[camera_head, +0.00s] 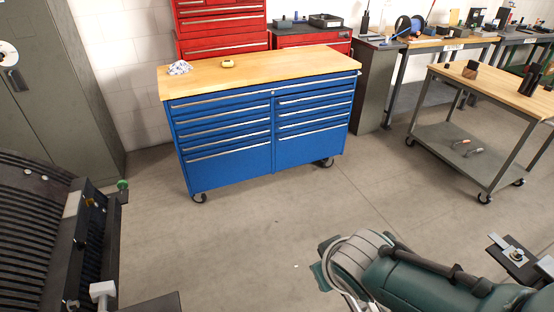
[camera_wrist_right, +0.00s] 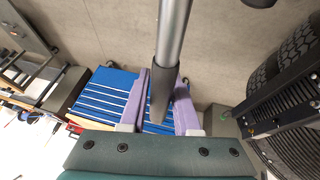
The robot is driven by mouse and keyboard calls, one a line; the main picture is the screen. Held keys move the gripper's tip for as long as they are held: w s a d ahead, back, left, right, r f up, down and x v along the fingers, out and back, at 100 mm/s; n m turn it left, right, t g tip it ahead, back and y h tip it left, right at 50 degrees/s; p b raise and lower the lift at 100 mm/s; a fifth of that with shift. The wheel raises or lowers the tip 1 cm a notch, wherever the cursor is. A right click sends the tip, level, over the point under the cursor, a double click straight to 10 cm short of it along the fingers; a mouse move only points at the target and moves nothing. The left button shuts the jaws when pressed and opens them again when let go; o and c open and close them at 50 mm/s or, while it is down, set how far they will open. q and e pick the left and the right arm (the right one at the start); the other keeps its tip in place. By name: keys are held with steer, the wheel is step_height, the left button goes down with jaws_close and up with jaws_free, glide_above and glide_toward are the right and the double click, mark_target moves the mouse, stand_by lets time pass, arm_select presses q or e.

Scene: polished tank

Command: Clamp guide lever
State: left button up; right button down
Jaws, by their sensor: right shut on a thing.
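In the right wrist view, a lever (camera_wrist_right: 171,35) with a bright metal rod and a dark grip end comes down from the top of the picture. I take it to be the guide lever. My right gripper (camera_wrist_right: 161,80) has purple fingers on either side of the dark grip end and is shut on it. What the far end of the rod joins is outside this view. In the head view my teal right arm (camera_head: 430,279) comes in from the lower right; its fingers and the lever cannot be made out there. My left gripper is in neither view.
A black ribbed machine (camera_head: 30,225) stands at the lower left. A blue drawer cabinet (camera_head: 228,135) on wheels stands ahead, and a wheeled workbench (camera_head: 495,88) stands at the right. Open concrete floor lies between them. A grey locker (camera_head: 60,95) is at the upper left.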

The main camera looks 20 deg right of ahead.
steer(key=shift+f+g+b, duration=0.55)
steer(key=shift+f+g, duration=0.05)
steer(key=shift+f, duration=0.2)
steer(key=shift+s+f, duration=0.15)
steer(key=shift+s, duration=0.05)
steer(key=c, duration=0.6)
jaws_free()
steer(key=shift+w, duration=0.1)
